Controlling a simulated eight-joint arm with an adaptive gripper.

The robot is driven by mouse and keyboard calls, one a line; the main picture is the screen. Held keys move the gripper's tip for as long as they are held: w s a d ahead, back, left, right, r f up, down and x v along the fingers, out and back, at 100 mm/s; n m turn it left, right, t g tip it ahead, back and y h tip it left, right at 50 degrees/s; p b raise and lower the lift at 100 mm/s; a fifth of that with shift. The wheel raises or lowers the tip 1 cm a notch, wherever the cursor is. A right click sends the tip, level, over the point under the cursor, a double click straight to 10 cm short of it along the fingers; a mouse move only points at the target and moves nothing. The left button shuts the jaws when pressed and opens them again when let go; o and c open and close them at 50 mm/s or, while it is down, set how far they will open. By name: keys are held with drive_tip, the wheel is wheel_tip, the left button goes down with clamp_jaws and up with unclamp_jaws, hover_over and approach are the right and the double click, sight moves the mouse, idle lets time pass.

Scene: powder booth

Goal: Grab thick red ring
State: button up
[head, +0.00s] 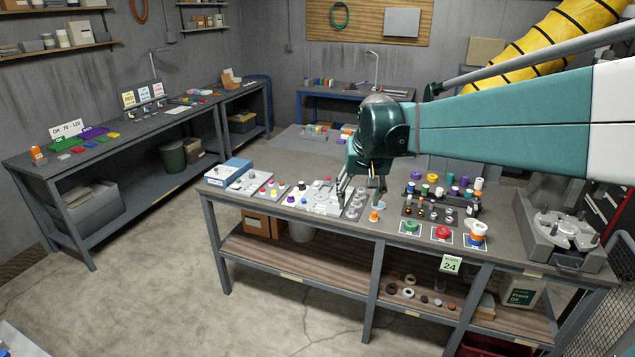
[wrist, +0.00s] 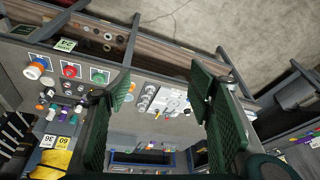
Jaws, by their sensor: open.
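A thick red ring (head: 442,232) lies on a marked card near the front edge of the workbench, between a green ring (head: 410,227) and an orange, white and blue stack (head: 476,235). The red ring also shows in the wrist view (wrist: 70,71), left of the fingers. My gripper (head: 359,194) is open and points down over the bench, left of the red ring and apart from it. In the wrist view its two green textured fingers (wrist: 155,92) stand wide apart with nothing held between them.
A dark rack with small bottles (head: 430,210) and several coloured spools stand behind the rings. A small orange piece (head: 374,216) stands near the gripper. A grey metal fixture (head: 558,230) is at the right end; a blue-topped box (head: 229,171) is at the left end.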

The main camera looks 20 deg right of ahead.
drive_tip(key=w+d+f+m+g, duration=0.1)
drive_tip(key=w+d+f, duration=0.1)
drive_tip(key=w+d, duration=0.35)
drive_tip(key=w+d+f+m+g, duration=0.1)
drive_tip(key=w+d+f, duration=0.1)
drive_tip(key=d, duration=0.7)
drive_tip(key=m+g+y, duration=0.1)
drive_tip(key=m+g, duration=0.1)
drive_tip(key=m, duration=0.3)
approach(443, 230)
drive_tip(key=shift+s+a+f, duration=0.1)
drive_tip(key=shift+s+a, duration=0.5)
drive_tip(key=shift+a, duration=0.4)
drive_tip(key=shift+s+d+f, duration=0.15)
drive_tip(key=shift+d+f, duration=0.1)
drive_tip(key=shift+f, duration=1.3)
drive_tip(key=shift+d+f, duration=0.1)
drive_tip(key=shift+f, duration=2.5)
